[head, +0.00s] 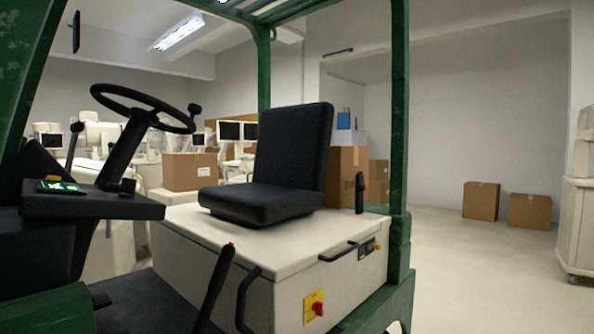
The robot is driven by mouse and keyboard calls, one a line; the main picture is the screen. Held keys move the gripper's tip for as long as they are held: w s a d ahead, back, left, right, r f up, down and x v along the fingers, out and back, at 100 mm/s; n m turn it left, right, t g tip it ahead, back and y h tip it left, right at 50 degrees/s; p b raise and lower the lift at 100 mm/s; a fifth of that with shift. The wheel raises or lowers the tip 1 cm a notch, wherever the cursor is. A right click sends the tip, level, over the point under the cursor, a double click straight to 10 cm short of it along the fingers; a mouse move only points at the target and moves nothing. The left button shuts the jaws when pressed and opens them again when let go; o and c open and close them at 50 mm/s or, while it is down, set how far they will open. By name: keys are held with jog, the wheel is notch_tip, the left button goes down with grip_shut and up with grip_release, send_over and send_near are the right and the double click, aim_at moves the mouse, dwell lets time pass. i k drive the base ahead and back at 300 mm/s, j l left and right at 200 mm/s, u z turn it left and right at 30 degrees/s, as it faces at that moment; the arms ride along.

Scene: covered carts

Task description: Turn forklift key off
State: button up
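The forklift has a green frame (400,120), a black seat (275,165) and a black steering wheel (143,107) on a tilted column at the left. A black dashboard (95,205) lies below the wheel. A small black part (127,186) stands up from it beside the column; I cannot tell whether this is the key. A small green and yellow panel (60,186) is at the dashboard's left. A red knob on a yellow plate (314,306) is on the pale seat box (205,245). No key is clearly visible, nor its position. My gripper is not in view.
A black lever with a red tip (215,290) and a curved black handle (244,298) rise in front of the seat box. Cardboard boxes (480,201) stand by the back wall. A pale covered cart (576,225) is at the right edge. The floor right of the forklift is clear.

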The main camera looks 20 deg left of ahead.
aim_at(128, 186)
jog(key=i+l+z, duration=0.25)
jog(key=i+z, duration=0.15)
jog(key=i+l+z, duration=0.1)
jog(key=i+z, duration=0.3)
jog(key=i, duration=0.15)
jog(key=i+u, duration=0.5)
jog(key=i+l+u, duration=0.25)
jog(key=u, duration=0.2)
jog(key=i+u, duration=0.15)
jog(key=u, duration=0.35)
jog(key=i+l+u, duration=0.15)
jog(key=u, duration=0.3)
jog(key=i+l+u, duration=0.1)
jog(key=u, duration=0.4)
jog(key=l+u, duration=0.3)
jog(key=u, duration=0.15)
jog(key=i+l+u, duration=0.1)
jog(key=u, duration=0.3)
jog(key=l+u, duration=0.45)
jog(key=i+l+u, duration=0.1)
jog(key=u, duration=0.3)
jog(key=l+u, duration=0.4)
jog(key=i+l+u, duration=0.1)
jog(key=i, duration=0.25)
